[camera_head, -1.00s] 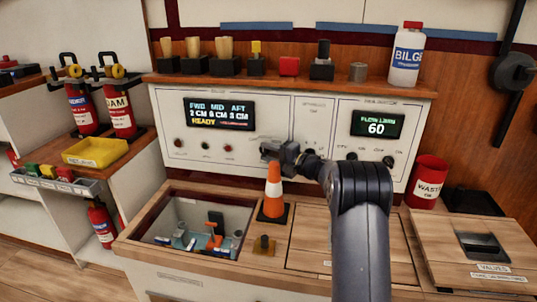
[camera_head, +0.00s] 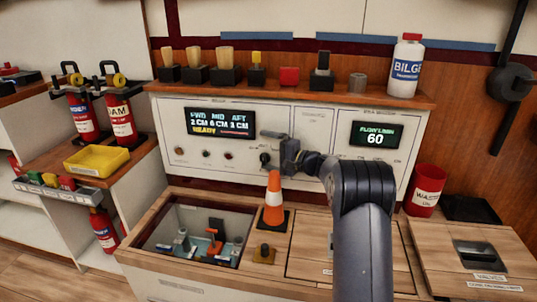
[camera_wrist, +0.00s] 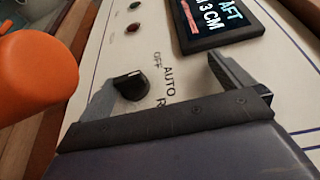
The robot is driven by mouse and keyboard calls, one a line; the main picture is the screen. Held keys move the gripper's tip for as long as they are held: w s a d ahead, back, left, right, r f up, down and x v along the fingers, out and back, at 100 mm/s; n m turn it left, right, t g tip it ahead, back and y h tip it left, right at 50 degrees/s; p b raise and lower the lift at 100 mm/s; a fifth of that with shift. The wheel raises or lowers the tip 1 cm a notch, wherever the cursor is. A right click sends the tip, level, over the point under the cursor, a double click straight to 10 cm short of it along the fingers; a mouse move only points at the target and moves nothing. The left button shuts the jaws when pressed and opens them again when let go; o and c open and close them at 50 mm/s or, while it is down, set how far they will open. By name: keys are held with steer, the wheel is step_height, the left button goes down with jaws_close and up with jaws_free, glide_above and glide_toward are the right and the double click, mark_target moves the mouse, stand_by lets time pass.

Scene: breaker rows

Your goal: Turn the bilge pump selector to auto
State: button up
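The bilge pump selector is a black knob (camera_wrist: 131,87) on the white panel, with the words OFF, AUTO and a partly hidden label starting with R beside it. Its pointer direction is hard to read. In the head view the knob (camera_head: 265,158) shows just left of my gripper (camera_head: 283,153). In the wrist view my gripper (camera_wrist: 164,72) is open, its fingers wide apart. The knob appears close to the inner side of the left finger; I cannot tell whether they touch. The right finger is well away from it, over the bare panel.
An orange and white cone (camera_head: 273,203) stands just below my gripper and looms at the wrist view's left edge (camera_wrist: 35,70). A level display (camera_head: 220,122) is left of the knob, a flow display (camera_head: 376,134) right. An open bin (camera_head: 190,235) lies below.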

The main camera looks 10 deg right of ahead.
step_height(320, 180, up, 7)
steer(key=shift+w+f+p, duration=0.15)
steer(key=shift+p, duration=0.35)
steer(key=shift+g, duration=0.4)
steer(key=f, duration=0.4)
steer(key=shift+s+f, duration=0.35)
steer(key=shift+s, duration=0.05)
steer(key=shift+s+d, duration=0.1)
steer(key=shift+d, duration=0.05)
steer(key=shift+b+v, duration=0.35)
steer(key=shift+v, duration=0.4)
steer(key=shift+c, duration=0.2)
steer(key=shift+s+d+r, duration=0.2)
steer(key=shift+s+r, duration=0.15)
steer(key=shift+s, duration=0.05)
steer(key=c, duration=0.6)
steer(key=shift+o, duration=0.2)
steer(key=r+b+v, duration=0.1)
steer(key=v, duration=0.8)
steer(key=shift+s+r, duration=0.3)
